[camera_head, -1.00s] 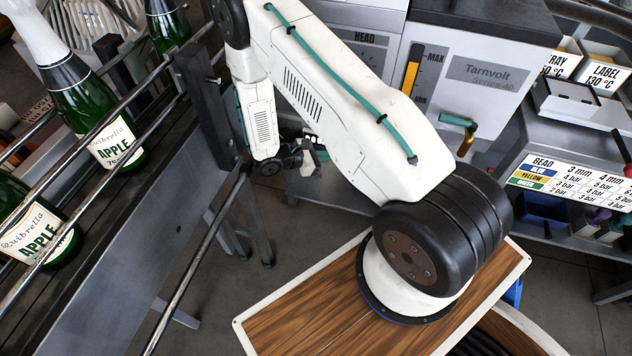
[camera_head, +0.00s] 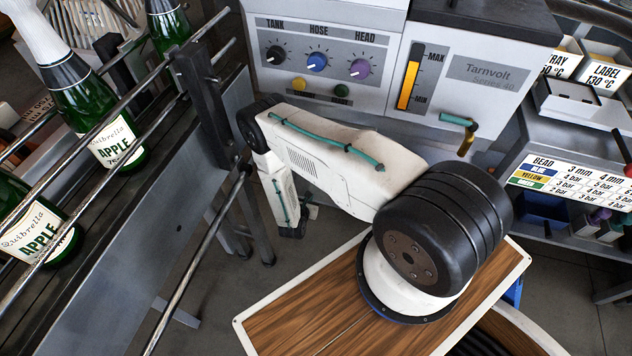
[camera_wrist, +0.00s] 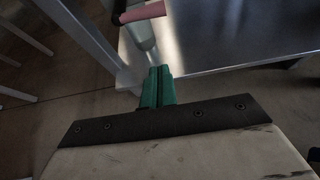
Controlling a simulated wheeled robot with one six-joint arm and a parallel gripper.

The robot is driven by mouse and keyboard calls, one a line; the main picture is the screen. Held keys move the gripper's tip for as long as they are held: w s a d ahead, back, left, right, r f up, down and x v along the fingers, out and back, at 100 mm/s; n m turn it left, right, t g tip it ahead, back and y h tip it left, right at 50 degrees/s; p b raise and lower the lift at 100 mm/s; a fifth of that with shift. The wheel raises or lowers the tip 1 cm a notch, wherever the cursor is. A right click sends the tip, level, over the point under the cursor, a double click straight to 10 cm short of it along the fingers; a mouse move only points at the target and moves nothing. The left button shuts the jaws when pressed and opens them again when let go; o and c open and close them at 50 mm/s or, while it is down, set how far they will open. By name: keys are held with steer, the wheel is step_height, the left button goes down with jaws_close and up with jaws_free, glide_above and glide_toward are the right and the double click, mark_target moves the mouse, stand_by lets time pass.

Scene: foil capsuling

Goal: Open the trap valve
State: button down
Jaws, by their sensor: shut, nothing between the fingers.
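A pink-handled lever (camera_wrist: 143,12) shows at the top of the wrist view, on a grey pipe-like fitting; I cannot tell for sure that it is the trap valve. My gripper (camera_wrist: 158,72) points toward it from below, with its green fingers together and empty, apart from the lever. In the head view my arm mostly hides the gripper low in front of the grey machine. A teal-handled brass tap (camera_head: 459,122) sticks out of the machine's front, at the right of the level gauge.
The grey Tarnvolt machine (camera_head: 490,50) stands at the back, with several knobs and an orange gauge (camera_head: 410,78). A railed conveyor with green bottles (camera_head: 95,110) runs along the left. A shelf with labelled trays is at right. Dark floor lies between.

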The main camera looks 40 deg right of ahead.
steer(key=w+d, duration=0.5)
steer(key=d, duration=0.2)
steer(key=shift+w+d+f, duration=0.25)
steer(key=shift+w, duration=0.15)
steer(key=shift+a, duration=0.15)
stand_by(0.4)
steer(key=shift+r, duration=0.1)
